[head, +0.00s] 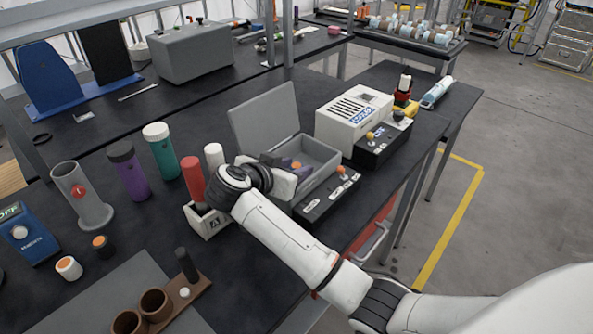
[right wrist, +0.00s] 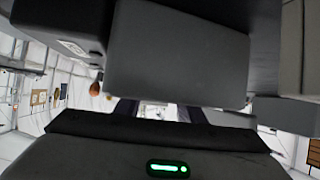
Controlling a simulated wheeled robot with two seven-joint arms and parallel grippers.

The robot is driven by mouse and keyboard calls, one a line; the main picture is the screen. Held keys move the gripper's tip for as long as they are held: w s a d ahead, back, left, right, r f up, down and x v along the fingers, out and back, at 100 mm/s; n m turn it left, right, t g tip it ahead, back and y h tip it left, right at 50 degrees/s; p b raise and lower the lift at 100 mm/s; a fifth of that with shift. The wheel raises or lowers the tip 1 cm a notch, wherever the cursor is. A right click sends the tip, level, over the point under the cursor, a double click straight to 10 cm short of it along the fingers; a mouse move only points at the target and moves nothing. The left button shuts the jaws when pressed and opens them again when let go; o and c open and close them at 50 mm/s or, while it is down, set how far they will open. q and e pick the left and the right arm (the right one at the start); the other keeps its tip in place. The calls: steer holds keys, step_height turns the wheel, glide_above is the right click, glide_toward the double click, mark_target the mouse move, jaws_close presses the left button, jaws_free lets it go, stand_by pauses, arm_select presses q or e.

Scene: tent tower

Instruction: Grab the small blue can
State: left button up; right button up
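I cannot make out a small blue can for certain in either view. My right gripper (head: 288,172) reaches over the near wall of an open grey box (head: 322,153). Its dark fingers are low at the box opening, beside a small orange-topped thing (head: 296,164). In the right wrist view, two dark finger parts (right wrist: 156,111) stand apart with a bright gap between them, and no can shows there. A grey block-like surface (right wrist: 178,60) fills the middle of that view. My left gripper is out of view.
A black button panel (head: 328,196) and a white box (head: 353,117) stand close to the grey box. Red (head: 192,178), green (head: 160,150) and purple (head: 128,170) cylinders stand left of my arm. A pale blue cylinder (head: 437,92) lies at the far right edge.

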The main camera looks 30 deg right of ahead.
steer(key=shift+w+d+f, duration=0.3)
steer(key=shift+d, duration=0.2)
steer(key=c, duration=0.8)
